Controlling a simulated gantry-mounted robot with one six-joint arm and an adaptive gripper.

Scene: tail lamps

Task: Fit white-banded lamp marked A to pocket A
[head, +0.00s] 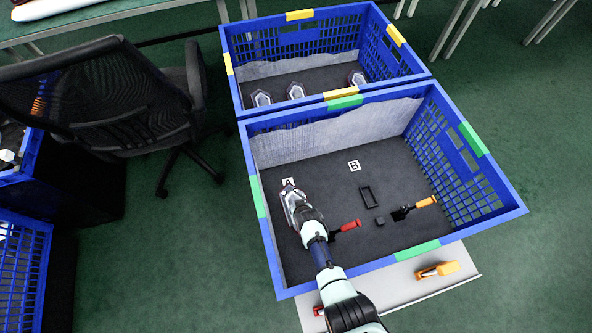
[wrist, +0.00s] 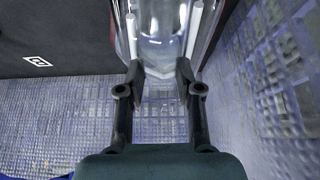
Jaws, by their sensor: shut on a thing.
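My gripper (head: 308,222) is shut on a clear lamp (head: 291,200) at the left side of the near blue crate (head: 262,240). In the wrist view the fingers (wrist: 160,82) pinch the lamp's near end, and white strips run along the lamp (wrist: 163,25). The white label A (head: 287,182) lies just beyond the lamp; label B (head: 354,166) is to its right. I cannot make out pocket A; the lamp and gripper cover the floor below label A. I cannot tell whether the lamp touches the floor. No mark shows on the lamp.
A dark rectangular frame (head: 368,196) and small dark block (head: 380,221) lie right of my gripper. A red-handled tool (head: 347,227) is close beside it; an orange-handled tool (head: 418,206) lies farther right. The far crate (head: 236,92) holds 3 lamps. Crate walls surround the workspace.

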